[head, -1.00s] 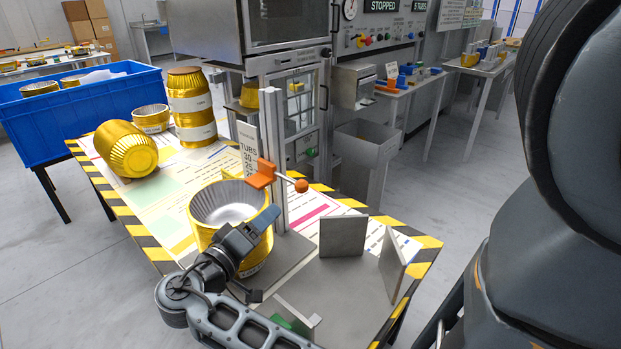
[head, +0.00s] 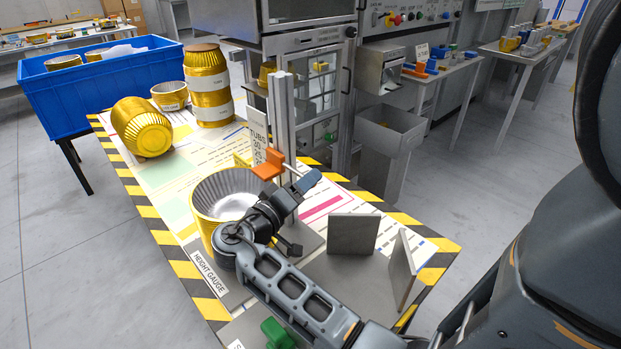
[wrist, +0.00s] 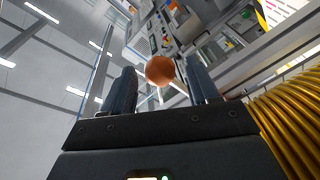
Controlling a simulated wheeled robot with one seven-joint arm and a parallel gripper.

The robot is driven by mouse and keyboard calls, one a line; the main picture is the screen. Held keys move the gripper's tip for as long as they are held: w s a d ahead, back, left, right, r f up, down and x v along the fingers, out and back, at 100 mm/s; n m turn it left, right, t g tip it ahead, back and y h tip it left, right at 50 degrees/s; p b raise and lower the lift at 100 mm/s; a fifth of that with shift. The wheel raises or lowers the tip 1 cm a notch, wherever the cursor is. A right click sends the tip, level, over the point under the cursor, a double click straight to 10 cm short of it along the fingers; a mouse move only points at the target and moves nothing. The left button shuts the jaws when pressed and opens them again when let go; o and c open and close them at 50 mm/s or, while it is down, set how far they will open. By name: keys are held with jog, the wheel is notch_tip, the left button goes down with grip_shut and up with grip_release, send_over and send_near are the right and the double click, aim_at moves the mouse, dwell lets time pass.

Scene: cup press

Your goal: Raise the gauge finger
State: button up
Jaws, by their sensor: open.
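The gauge finger (head: 268,164) is an orange block on the upright metal post (head: 281,112) of the height gauge. Its round orange knob (wrist: 160,70) shows in the wrist view between the two dark fingers of my gripper (wrist: 162,88). In the head view the knob is hidden behind my gripper (head: 305,188). My gripper is open, with one finger on each side of the knob; I cannot tell if either touches it. A gold fluted tub (head: 225,200) with a silver inside stands upright beside the post, below the finger; my arm covers part of it.
Two grey plates (head: 353,234) stand upright on the right of the striped-edge table (head: 170,238). A green block (head: 277,334) is at the front. Gold tubs (head: 142,127) and a blue bin (head: 95,90) are at the back left. A press cabinet (head: 315,80) stands behind the post.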

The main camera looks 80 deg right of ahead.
jog(key=shift+x, duration=1.2)
grip_shut()
